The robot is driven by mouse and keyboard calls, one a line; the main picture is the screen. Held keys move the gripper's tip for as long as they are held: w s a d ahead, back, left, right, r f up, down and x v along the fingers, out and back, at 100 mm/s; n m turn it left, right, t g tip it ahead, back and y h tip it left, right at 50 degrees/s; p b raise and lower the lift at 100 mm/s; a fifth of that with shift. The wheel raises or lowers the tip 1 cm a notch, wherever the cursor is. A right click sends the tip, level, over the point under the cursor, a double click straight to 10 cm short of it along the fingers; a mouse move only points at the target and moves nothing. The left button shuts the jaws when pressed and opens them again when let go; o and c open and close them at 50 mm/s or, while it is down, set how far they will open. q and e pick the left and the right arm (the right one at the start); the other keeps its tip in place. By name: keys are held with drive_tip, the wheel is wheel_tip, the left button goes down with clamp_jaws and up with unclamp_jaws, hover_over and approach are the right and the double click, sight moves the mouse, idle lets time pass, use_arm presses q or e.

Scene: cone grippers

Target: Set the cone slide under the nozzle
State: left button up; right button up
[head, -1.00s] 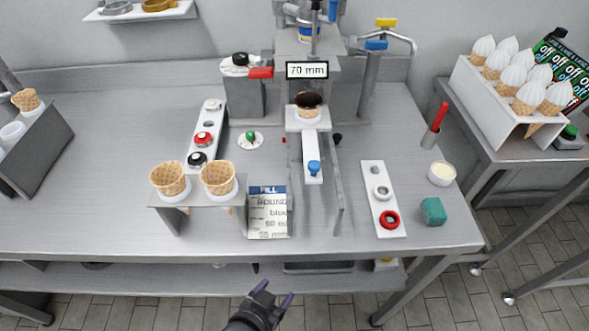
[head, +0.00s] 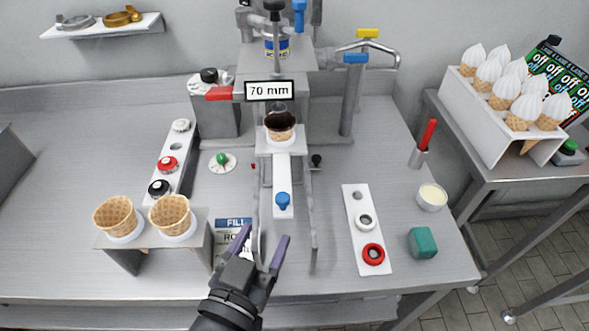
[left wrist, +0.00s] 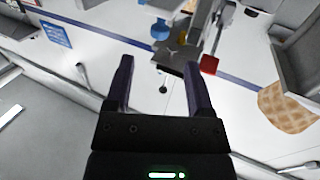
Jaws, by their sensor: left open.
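The cone slide (head: 283,175) is a white strip with a blue knob (head: 283,201) at its near end. At its far end a waffle cone with a dark inside (head: 280,124) sits in a white holder, below the "70 mm" sign (head: 269,90) on the grey machine. The nozzle itself is not clearly visible, so I cannot tell how the cone lines up with it. My left gripper (head: 264,238) is open and empty, in front of and slightly left of the blue knob, apart from it. Its open fingers also show in the left wrist view (left wrist: 160,66). My right gripper is not in view.
Two empty cones (head: 115,216) stand in a rack at left. Grey rails (head: 313,235) flank the slide. A white strip with rings (head: 364,222), a green block (head: 423,243) and a cream bowl (head: 432,196) are at right.

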sight(280, 204)
use_arm(q)
drive_tip(key=b+x, duration=0.2)
drive_tip(key=x, duration=0.8)
drive_tip(key=shift+r, duration=0.15)
clamp_jaws()
idle(1.0)
